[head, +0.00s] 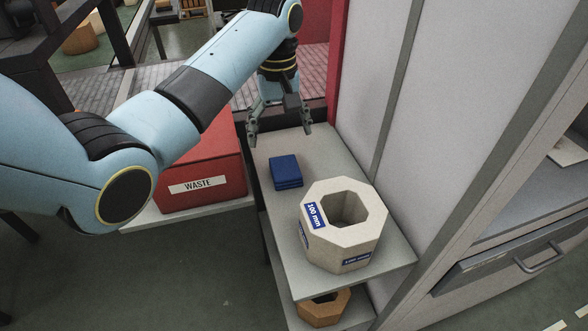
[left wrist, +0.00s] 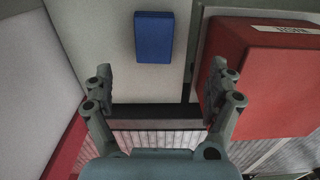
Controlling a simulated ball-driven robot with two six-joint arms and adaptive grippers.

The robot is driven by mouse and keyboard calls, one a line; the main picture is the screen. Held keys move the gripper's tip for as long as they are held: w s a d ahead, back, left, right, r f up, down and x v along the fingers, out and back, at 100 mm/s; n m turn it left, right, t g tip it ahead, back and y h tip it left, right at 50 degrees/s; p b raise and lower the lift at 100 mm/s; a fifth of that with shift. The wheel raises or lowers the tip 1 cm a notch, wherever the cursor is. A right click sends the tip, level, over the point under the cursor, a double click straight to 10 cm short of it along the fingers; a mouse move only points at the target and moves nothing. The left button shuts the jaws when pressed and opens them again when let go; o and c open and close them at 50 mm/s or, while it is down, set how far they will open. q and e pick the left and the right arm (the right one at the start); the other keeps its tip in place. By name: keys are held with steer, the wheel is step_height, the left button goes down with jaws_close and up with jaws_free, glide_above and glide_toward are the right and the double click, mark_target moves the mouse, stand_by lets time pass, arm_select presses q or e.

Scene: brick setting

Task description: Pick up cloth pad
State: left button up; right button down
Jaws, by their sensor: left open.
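The cloth pad (head: 286,171) is a folded dark blue block lying on the upper grey shelf. In the left wrist view the pad (left wrist: 155,37) shows at the top middle, ahead of and apart from the fingertips. My left gripper (head: 279,136) is open and empty, behind the pad in the head view and pointing down. Its two spread fingers also show in the left wrist view (left wrist: 164,80). My right gripper is not in view.
A stone-coloured octagonal block (head: 368,231) marked 100 mm stands in front of the pad. A red WASTE box (head: 215,172) is left of the shelf (head: 389,276). A grey wall panel (head: 385,120) bounds the right side. An orange octagonal piece (head: 323,309) sits below.

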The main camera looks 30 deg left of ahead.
mark_target(285, 167)
arm_select(q)
steer(key=shift+w+f, duration=0.4)
steer(key=shift+f, duration=0.2)
steer(key=shift+w+f, duration=0.35)
steer(key=shift+f, duration=0.25)
steer(key=f, duration=0.3)
steer(key=shift+s+f, duration=0.15)
steer(key=shift+s, duration=0.15)
step_height(285, 167, down, 6)
steer(key=shift+w+d+b, duration=0.1)
steer(key=shift+d+b, duration=0.05)
steer(key=shift+b, duration=0.35)
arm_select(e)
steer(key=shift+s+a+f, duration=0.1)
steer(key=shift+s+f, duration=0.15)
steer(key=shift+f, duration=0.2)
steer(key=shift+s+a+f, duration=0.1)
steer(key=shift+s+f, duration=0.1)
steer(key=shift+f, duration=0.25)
arm_select(q)
steer(key=shift+c, duration=0.3)
steer(key=c, duration=1.2)
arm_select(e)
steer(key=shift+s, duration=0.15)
